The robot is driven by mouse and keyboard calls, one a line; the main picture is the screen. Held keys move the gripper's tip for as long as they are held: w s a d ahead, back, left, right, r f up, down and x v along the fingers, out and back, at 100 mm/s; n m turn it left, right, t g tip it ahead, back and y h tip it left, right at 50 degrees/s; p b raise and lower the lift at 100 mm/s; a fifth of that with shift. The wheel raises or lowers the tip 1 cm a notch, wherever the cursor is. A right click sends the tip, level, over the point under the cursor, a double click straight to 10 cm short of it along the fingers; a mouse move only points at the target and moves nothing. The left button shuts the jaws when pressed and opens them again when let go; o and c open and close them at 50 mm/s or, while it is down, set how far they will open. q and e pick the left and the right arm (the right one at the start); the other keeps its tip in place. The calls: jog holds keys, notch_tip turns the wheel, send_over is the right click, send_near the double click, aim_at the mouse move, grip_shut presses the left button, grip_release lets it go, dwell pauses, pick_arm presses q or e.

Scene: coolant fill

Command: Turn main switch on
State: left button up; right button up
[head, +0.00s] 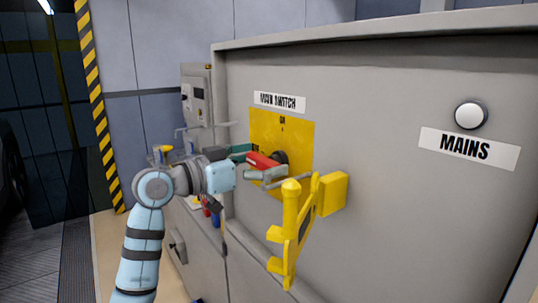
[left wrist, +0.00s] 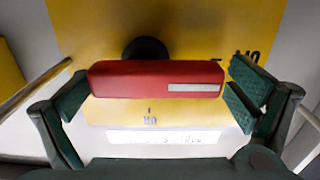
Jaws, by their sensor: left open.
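The main switch is a red handle (head: 263,161) on a black hub, on a yellow plate (head: 297,140) under a MAIN SWITCH label (head: 279,102). ON is printed at the plate's top and OFF at its left, partly hidden by my gripper. My left gripper (head: 257,166) is at the handle, its fingers open. In the left wrist view the red handle (left wrist: 150,79) lies lengthwise between the open fingers of my left gripper (left wrist: 158,95). The handle's white stripe (left wrist: 194,88) is at the end towards OFF. Finger contact cannot be told. My right gripper is not in view.
A yellow bracket (head: 304,225) sticks out of the grey cabinet just right of and below the switch. A pale round MAINS lamp (head: 471,115) sits farther right above its label (head: 468,148). A grey box (head: 197,97) and a cluttered worktop lie behind my left arm.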

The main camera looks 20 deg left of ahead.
pick_arm(q)
jog(key=shift+w+d, duration=0.1)
jog(key=shift+d, duration=0.1)
jog(key=shift+s+a+r, duration=0.15)
jog(key=shift+s, duration=0.2)
jog(key=shift+s+a+r, duration=0.15)
jog(key=shift+s, duration=0.2)
jog(key=shift+c, duration=0.2)
jog(key=shift+w+f, duration=0.1)
jog(key=shift+w, duration=0.15)
jog(key=c, duration=1)
jog(key=shift+d, duration=0.15)
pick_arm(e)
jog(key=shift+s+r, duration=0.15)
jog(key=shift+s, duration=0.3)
